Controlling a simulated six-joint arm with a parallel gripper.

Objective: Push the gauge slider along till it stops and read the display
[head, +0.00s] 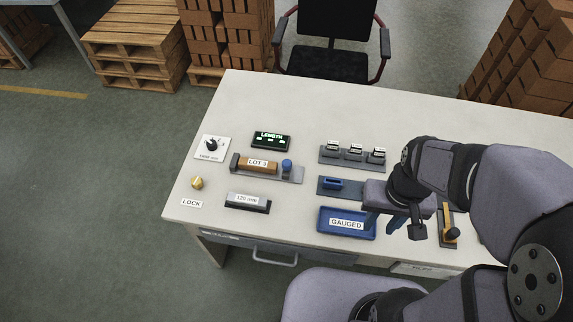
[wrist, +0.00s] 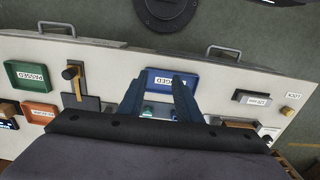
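The gauge (head: 296,180) is a grey fixture at the left of the bench, with a brown brick (head: 243,165) labelled LOT 3 lying in it. Its blue slider knob (head: 287,166) stands right of the brick, with a narrow gap between them in the head view. The display (head: 271,140), headed LENGTH, is lit green behind the gauge; its small marks are too small to read. My gripper (head: 382,228) is well to the right of the slider, over the right end of the blue GAUGED tray (head: 337,235). Its fingers (wrist: 160,80) are apart and empty.
A 120 mm block (head: 248,202), yellow LOCK knob (head: 197,183) and black rotary dial (head: 211,145) are near the gauge. Several labelled pieces (head: 354,150) stand behind my gripper. In the wrist view, a lever (wrist: 72,75), green PASSED tray (wrist: 28,76) and orange tray (wrist: 40,113) lie left.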

